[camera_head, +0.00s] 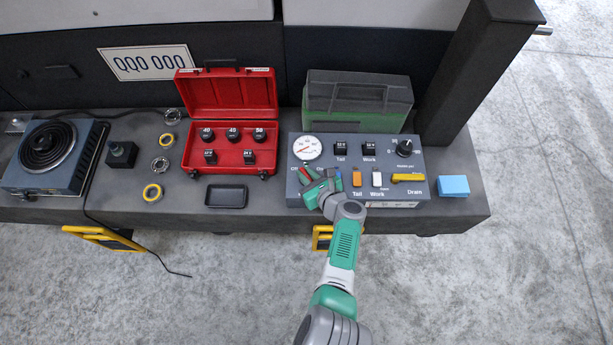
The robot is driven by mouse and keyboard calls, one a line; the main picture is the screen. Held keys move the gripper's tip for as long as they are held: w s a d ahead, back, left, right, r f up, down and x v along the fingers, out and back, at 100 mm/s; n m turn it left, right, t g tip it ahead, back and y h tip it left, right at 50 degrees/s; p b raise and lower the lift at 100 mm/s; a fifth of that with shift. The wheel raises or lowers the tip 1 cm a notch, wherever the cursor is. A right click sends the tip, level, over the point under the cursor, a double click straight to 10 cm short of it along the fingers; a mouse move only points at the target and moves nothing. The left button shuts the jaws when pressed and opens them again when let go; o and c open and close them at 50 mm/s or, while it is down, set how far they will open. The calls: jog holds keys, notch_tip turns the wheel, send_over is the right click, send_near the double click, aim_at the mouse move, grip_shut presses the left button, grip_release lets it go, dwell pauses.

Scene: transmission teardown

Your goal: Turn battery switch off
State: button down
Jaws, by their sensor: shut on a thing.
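The grey control panel (408,160) lies on the bench, right of centre. My gripper (316,184) is over its lower left corner, coming in from the front. A small red part (306,173), which looks like the battery switch, shows at the gripper's fingers between labels that partly read off and on. My gripper is shut on it, as far as the view shows. The fingers and wrist hide most of the switch, so its exact angle cannot be told.
The panel also has a gauge (308,148), an orange switch (357,179), a white switch (377,179), a black knob (404,147) and a yellow handle (408,178). An open red case (229,172), a black tray (226,196) and a hot plate (50,155) stand left.

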jog(key=shift+f+n+g+y+b, duration=0.1)
jog(key=shift+n+g+y+b, duration=0.6)
jog(key=shift+n+y+b, duration=0.35)
jog(key=c, duration=1.4)
grip_release()
